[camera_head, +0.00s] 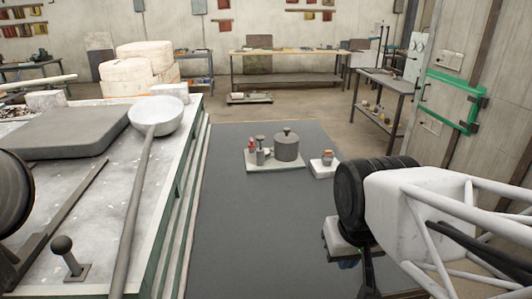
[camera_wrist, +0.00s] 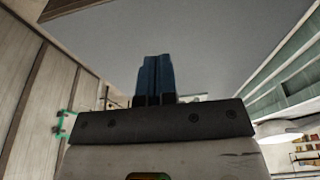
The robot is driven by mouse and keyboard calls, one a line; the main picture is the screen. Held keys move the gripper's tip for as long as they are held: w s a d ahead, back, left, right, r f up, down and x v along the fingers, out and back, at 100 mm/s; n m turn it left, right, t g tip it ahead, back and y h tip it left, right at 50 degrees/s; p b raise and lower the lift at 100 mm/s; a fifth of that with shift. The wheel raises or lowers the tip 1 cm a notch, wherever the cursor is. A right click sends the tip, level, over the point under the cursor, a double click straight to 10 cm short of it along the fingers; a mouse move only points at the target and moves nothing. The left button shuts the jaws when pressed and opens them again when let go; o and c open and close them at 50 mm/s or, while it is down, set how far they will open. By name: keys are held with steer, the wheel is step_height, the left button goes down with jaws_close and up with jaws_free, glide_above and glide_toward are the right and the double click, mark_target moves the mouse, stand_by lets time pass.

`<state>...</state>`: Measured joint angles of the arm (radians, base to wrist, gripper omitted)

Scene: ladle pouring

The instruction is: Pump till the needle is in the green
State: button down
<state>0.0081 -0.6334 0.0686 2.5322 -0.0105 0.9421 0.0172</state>
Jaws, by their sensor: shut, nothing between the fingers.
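A light base plate (camera_head: 275,166) on the dark mat carries a grey cylinder with a knob on top (camera_head: 287,147), a slim grey post (camera_head: 260,152) and a small red-topped part (camera_head: 251,145). I cannot make out a gauge face, a needle or a green zone. My gripper (camera_head: 348,263) is at the lower right, apart from these things and nearer to the camera. Its blue fingers are together and empty in the wrist view (camera_wrist: 153,78).
The dark mat (camera_head: 250,235) is clear in front of the plate. On the left, a workbench (camera_head: 75,195) holds a large ladle (camera_head: 156,115), a grey slab (camera_head: 65,132) and a ball-topped lever (camera_head: 64,250). A side table (camera_head: 385,78) stands at the back right.

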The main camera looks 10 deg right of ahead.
step_height(320, 180, up, 7)
steer(key=m+t+y, duration=0.2)
steer(key=t+y, duration=0.3)
steer(key=y, duration=0.1)
glide_above(262, 137)
steer(key=shift+w, duration=0.2)
steer(key=shift+f, duration=0.1)
steer(key=shift+f, duration=4.2)
steer(key=shift+f, duration=0.65)
